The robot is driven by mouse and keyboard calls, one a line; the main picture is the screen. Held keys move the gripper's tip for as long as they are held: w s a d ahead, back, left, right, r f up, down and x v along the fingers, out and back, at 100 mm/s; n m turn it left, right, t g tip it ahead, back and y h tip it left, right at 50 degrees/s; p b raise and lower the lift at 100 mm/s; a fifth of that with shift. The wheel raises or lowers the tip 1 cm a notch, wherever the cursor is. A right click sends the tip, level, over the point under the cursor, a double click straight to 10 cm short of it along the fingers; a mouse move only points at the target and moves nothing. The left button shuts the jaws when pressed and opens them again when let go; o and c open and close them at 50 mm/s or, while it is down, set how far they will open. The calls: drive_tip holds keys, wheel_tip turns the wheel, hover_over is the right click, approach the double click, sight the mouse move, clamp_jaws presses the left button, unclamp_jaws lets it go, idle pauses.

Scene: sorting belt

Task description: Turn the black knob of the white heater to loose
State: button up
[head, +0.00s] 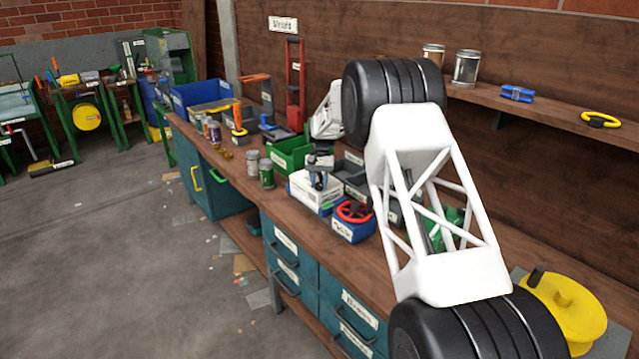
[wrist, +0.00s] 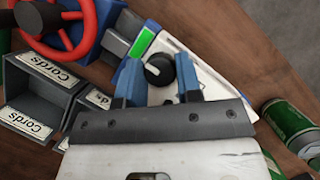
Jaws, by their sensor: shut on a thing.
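The white heater (head: 310,193) stands on the workbench in a blue-edged base; in the wrist view its white top (wrist: 205,82) shows beyond my fingers. The round black knob (wrist: 158,71) with a pale pointer mark is on that top. My gripper (wrist: 157,62) has its two blue fingers on either side of the knob and is shut on it. In the head view my gripper (head: 319,178) is directly over the heater, and it hides the knob there.
A red handwheel on a blue box (head: 352,222) stands close beside the heater. Grey bins labelled Cords (wrist: 42,95) are at the left of the wrist view. A green can (wrist: 288,122) and a second can (head: 252,163) stand nearby. A green bin (head: 288,155) is behind.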

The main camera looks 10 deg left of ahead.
drive_tip(key=n+h, duration=0.1)
drive_tip(key=n, duration=0.1)
drive_tip(key=n+h, duration=0.1)
drive_tip(key=n, duration=0.2)
drive_tip(key=shift+a+n+t, duration=0.1)
drive_tip(key=shift+n+t, duration=0.2)
drive_tip(key=n+h, duration=0.1)
drive_tip(key=n, duration=0.1)
drive_tip(key=n+t, duration=0.1)
drive_tip(key=n, duration=0.2)
drive_tip(key=shift+s+h, duration=0.1)
drive_tip(key=shift+h, duration=0.3)
drive_tip(key=o, duration=0.9)
drive_tip(key=shift+o, duration=0.2)
drive_tip(key=shift+a+r, duration=0.1)
drive_tip(key=shift+r, duration=0.05)
drive_tip(key=v, duration=0.7)
drive_tip(key=shift+r, duration=0.25)
